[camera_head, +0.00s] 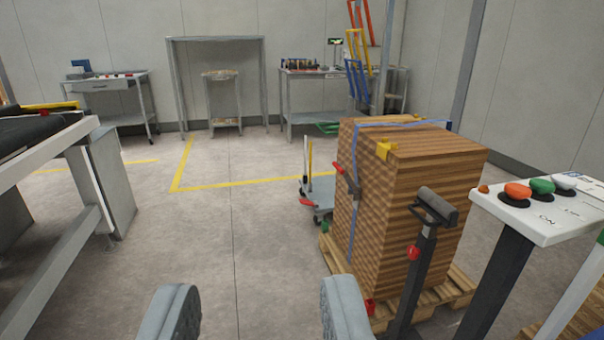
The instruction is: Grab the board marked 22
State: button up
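My gripper (258,312) shows at the bottom of the view, its two grey fingers wide apart with only floor between them. A tall stack of wooden boards (415,143) stands on a pallet to the right of centre, bound with blue straps and yellow corner pieces. I can read no number 22 on any board, so I cannot tell which board is marked 22. My gripper is apart from the stack.
A pallet jack handle (432,215) rises in front of the stack. A control panel (545,205) with coloured buttons stands at right. A conveyor (45,140) is at left. Workbenches (112,83) line the back wall. The middle floor (230,240) is clear.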

aim_at(405, 120)
jog(key=i, duration=1.65)
jog(key=i+j+z, duration=0.1)
jog(key=i, duration=0.75)
jog(key=i+j+z, duration=0.15)
jog(key=i, duration=0.65)
jog(key=i+j+z, duration=0.15)
jog(key=i, duration=0.15)
jog(key=i+z, duration=0.2)
jog(key=i, duration=0.15)
